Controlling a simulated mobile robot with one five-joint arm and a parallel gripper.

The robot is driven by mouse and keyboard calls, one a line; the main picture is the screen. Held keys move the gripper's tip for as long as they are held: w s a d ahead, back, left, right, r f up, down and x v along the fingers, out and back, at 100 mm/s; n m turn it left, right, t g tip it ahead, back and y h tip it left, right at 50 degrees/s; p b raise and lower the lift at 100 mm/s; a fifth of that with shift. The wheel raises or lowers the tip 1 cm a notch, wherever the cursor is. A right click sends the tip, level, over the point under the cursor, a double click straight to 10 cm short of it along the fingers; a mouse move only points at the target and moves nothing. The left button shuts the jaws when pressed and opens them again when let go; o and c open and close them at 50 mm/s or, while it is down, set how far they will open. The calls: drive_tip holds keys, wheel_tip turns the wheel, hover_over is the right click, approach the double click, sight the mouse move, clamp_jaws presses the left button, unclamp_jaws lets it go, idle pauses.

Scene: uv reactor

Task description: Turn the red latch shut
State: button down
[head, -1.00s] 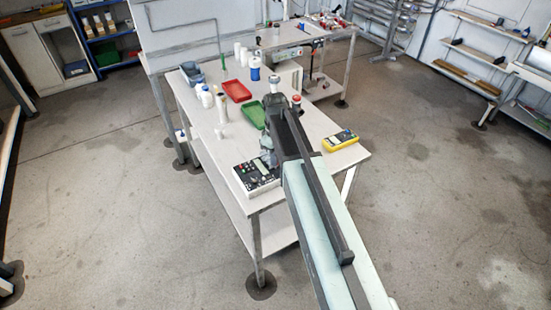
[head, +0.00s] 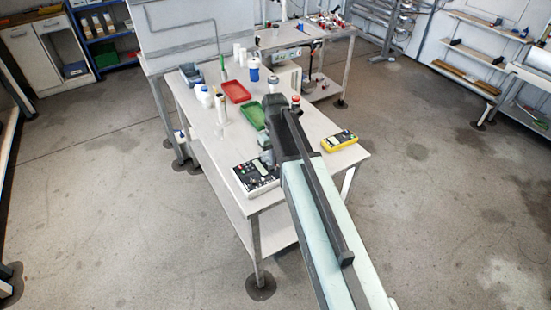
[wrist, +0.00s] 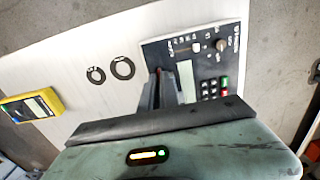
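A control panel (head: 255,178) with a keypad, a display and small knobs lies at the table's near left corner. In the wrist view the panel (wrist: 203,62) is just beyond and to the right of my gripper (wrist: 160,78). Its two dark fingers point at the panel's left edge, close together; whether they are fully shut is unclear. A small red spot shows at the fingertips; I cannot tell whether it is the red latch or whether the fingers touch it. In the head view my arm hides most of the gripper. No red latch is clearly visible.
A yellow meter (head: 339,140) lies at the table's right edge. A green tray (head: 252,116), a red tray (head: 236,91) and several bottles stand farther back. Two dark rings (wrist: 122,68) show on the pale surface left of my fingers in the wrist view.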

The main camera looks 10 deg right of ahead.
drive_tip(key=shift+w, duration=0.15)
drive_tip(key=c, duration=1.6)
unclamp_jaws()
drive_tip(key=shift+r, duration=0.1)
wheel_tip(320, 180, up, 8)
drive_tip(key=p, duration=0.7)
drive_tip(key=shift+f+p, duration=0.25)
drive_tip(key=shift+p, duration=0.15)
